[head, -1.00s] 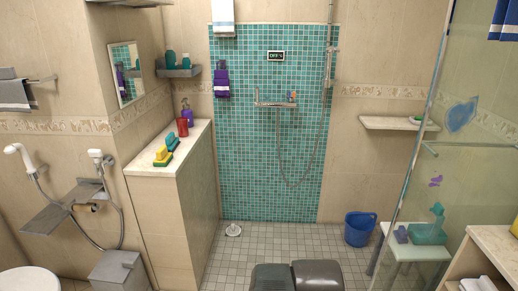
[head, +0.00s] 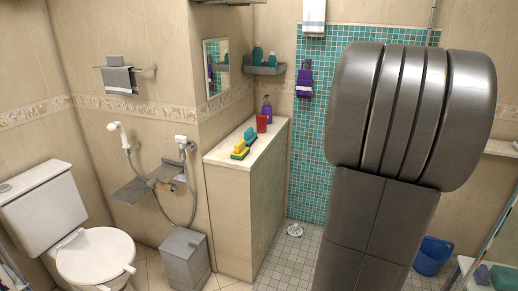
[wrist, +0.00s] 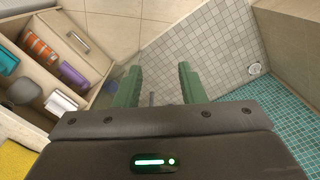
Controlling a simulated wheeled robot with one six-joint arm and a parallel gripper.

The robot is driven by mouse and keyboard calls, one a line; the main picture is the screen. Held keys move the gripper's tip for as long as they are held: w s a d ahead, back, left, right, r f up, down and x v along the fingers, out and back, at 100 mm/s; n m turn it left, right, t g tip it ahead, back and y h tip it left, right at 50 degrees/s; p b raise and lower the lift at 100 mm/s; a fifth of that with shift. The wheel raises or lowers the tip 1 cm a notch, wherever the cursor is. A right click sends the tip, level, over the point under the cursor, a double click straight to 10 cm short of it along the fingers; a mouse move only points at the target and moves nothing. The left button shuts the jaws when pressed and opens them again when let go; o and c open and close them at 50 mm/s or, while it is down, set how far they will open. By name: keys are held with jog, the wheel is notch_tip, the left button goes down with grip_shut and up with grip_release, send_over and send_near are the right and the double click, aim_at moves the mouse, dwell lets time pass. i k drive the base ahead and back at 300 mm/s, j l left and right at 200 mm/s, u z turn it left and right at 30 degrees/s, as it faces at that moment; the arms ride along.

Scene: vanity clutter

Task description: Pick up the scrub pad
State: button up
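Two small two-coloured sponge-like pads lie on top of the beige ledge in the head view. One is a green-and-yellow pad (head: 250,135), and nearer the front is a yellow-and-blue pad (head: 240,150). I cannot tell which is the scrub pad. My gripper (wrist: 160,86) shows in the wrist view with its two green fingers apart and nothing held between them. It points down towards the floor, away from the pads, and neither pad shows in the wrist view. In the head view my grey arm covers much of the right side; the fingers are hidden there.
A red cup (head: 262,123) and a purple pump bottle (head: 267,108) stand behind the pads on the ledge (head: 226,157). The toilet (head: 88,250) and a grey bin (head: 185,257) are at left. A blue bucket (head: 432,256) stands at right. An open drawer (wrist: 45,75) shows in the wrist view.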

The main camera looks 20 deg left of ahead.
aim_at(241, 151)
jog(key=i+j+u, duration=0.25)
jog(key=i+j, duration=0.15)
jog(key=i+j+u, duration=0.3)
jog(key=i, duration=0.25)
jog(key=i+j+u, duration=0.25)
jog(key=i, duration=0.2)
jog(key=i+u, duration=0.3)
jog(key=i, duration=0.25)
